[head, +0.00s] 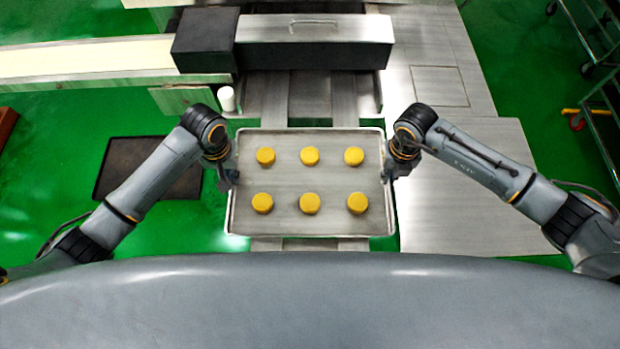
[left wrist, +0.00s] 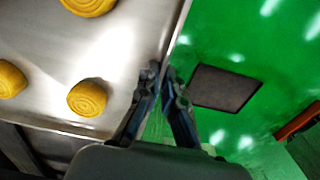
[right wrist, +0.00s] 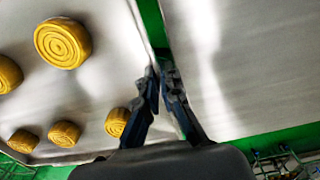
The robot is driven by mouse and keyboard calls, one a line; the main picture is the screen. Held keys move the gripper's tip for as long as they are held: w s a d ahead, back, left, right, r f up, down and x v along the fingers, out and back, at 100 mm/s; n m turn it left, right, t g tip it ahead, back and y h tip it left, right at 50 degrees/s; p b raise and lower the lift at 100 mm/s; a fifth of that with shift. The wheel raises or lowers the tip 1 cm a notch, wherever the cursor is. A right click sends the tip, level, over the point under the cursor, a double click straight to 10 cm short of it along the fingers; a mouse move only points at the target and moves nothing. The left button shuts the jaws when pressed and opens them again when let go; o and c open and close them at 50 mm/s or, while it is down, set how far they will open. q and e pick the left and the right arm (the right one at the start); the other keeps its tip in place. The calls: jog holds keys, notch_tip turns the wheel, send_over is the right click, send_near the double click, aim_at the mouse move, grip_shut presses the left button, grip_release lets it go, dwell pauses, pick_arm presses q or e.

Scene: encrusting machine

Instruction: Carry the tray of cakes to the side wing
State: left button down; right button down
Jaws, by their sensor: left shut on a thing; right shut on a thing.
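The tray (head: 285,222) is a shallow metal sheet with a raised rim, in the middle of the head view. Several round yellow cakes (head: 310,156) lie on it in two rows. My left gripper (head: 230,177) is shut on the tray's left rim; its fingers also show in the left wrist view (left wrist: 163,72). My right gripper (head: 388,172) is shut on the tray's right rim; its fingers also show in the right wrist view (right wrist: 158,70). The side wing appears to be the metal surface (head: 460,215) to the right of the tray.
The machine with a dark box (head: 205,40) and a metal cover (head: 315,30) stands beyond the tray. A white cup-like cylinder (head: 227,98) is near the tray's far left corner. A dark mat (head: 125,165) lies on the green floor. A cart (head: 597,110) stands at the far right.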

pick_arm(q)
jog(key=shift+w+r, duration=0.1)
jog(key=shift+r, duration=0.1)
pick_arm(e)
jog(key=shift+w+r, duration=0.1)
jog(key=shift+r, duration=0.1)
